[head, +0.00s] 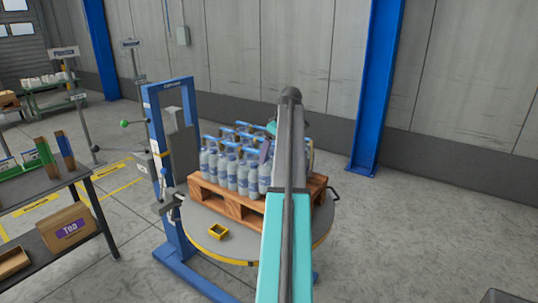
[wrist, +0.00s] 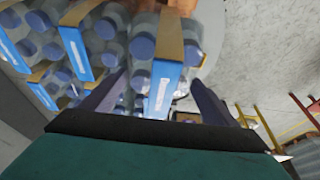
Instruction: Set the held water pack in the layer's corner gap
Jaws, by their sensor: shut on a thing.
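The held water pack (wrist: 164,88) shows between my fingers in the wrist view, with blue caps and a blue and tan strap across its top. My gripper (wrist: 158,80) is shut on it. More water packs (wrist: 88,38) of the same kind stand close on its left. In the head view the packs (head: 232,172) stand on a wooden pallet (head: 253,208). My arm crosses in front of the pallet's right part and hides much of the held pack and the corner gap. I cannot tell whether the held pack touches the layer below.
A dark shelf table (head: 85,175) with a cardboard box (head: 67,228) is farther left. Open floor lies right.

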